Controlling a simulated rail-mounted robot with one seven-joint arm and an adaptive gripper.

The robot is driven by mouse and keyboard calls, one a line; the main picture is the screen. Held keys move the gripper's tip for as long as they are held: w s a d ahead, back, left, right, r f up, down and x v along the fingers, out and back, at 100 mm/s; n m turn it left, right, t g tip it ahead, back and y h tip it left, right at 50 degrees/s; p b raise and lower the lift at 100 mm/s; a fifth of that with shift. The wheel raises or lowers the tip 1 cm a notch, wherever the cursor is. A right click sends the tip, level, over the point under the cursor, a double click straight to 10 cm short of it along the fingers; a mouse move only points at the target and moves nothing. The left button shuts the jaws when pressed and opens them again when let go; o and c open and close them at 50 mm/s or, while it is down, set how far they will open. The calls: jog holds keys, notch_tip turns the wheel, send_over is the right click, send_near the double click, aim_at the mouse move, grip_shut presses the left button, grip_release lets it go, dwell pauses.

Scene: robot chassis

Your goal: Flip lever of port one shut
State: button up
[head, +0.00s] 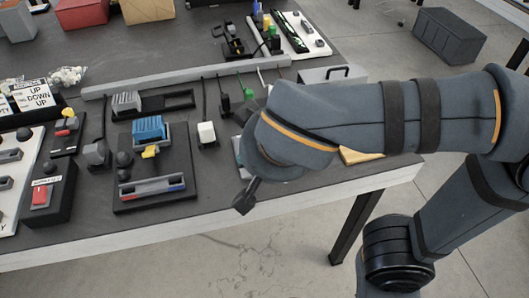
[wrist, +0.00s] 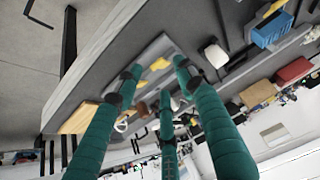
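My arm reaches in from the right in the head view. Only a dark tip of my gripper (head: 245,197) shows past its end, over the table's front edge; the arm hides the rest. In the wrist view my gripper (wrist: 158,84) has its teal fingers spread apart, with nothing seen held. A light grey plate (wrist: 153,50) with a yellow part (wrist: 159,64) lies beyond the fingertips, partly covered by them. In the head view the arm covers most of that area. No label for port one is readable, and the lever's position cannot be told.
A dark board with a blue block (head: 149,129) and yellow piece (head: 150,152) stands left of my gripper. A white block (head: 206,132) is nearer. A wooden piece (head: 358,156) lies beside my arm. A grey rail (head: 180,78) runs behind.

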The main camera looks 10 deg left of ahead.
jog(key=v, duration=0.5)
dwell(0.4)
jog(key=x, duration=1.2)
jog(key=shift+w+d, duration=0.1)
jog(key=shift+d, duration=0.05)
jog(key=shift+r, duration=0.1)
